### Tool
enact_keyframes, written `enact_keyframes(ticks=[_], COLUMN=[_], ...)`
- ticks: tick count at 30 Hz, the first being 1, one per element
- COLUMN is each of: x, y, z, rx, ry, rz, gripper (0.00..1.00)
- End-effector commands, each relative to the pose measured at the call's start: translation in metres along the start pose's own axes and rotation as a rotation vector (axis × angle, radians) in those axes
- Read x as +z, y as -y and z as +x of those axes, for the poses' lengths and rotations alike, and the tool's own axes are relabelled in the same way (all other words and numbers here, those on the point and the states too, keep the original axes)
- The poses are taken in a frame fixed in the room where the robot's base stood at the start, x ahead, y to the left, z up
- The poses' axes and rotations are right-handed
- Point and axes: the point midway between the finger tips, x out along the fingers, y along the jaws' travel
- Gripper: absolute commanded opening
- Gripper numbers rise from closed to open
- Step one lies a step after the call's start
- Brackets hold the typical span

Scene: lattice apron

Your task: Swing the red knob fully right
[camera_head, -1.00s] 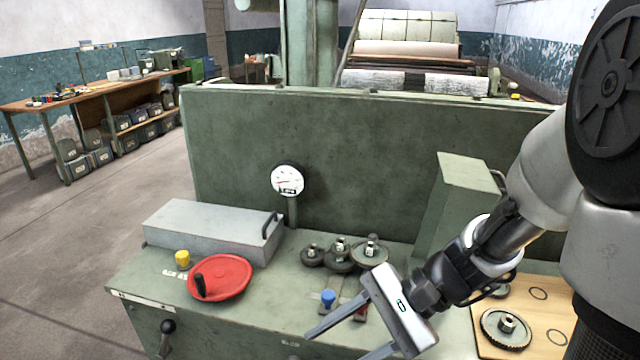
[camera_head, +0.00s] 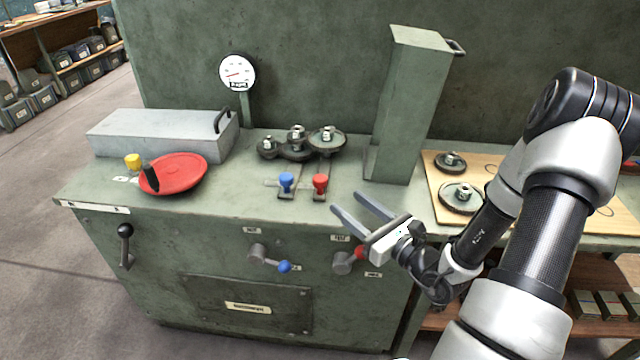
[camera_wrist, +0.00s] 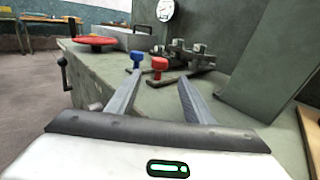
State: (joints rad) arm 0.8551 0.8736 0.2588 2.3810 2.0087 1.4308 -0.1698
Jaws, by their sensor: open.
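Two red knobs show in the head view. One red knob (camera_head: 320,181) stands on a slide on the bench top, right of a blue knob (camera_head: 286,181). The other red knob (camera_head: 359,252) tips a short lever (camera_head: 343,264) on the front panel, pointing right and slightly up, partly behind my gripper. My gripper (camera_head: 347,203) is open and empty, above the bench's front edge, right of the top red knob and above the front lever. In the wrist view, the top red knob (camera_wrist: 160,64) appears beyond and between my fingertips (camera_wrist: 159,77). The front red knob is not visible there.
A front blue-knobbed lever (camera_head: 284,267) sits left of the red one. Gears (camera_head: 297,145), a red handwheel (camera_head: 176,174) and a grey box (camera_head: 165,135) stand on the bench. A tall green housing (camera_head: 405,105) rises behind my gripper, with a wooden gear board (camera_head: 432,195) to its right.

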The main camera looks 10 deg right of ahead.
Motion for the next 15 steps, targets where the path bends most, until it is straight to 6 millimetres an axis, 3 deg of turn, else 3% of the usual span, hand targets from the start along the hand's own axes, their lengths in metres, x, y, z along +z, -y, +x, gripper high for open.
enact_keyframes(ticks=[9, 15], x=[-0.001, -0.001], y=[-0.002, -0.002], z=[0.071, 0.104], rx=[0.004, 0.004], ry=[0.002, 0.001], rz=[-0.001, 0.000], gripper=[0.47, 0.47])
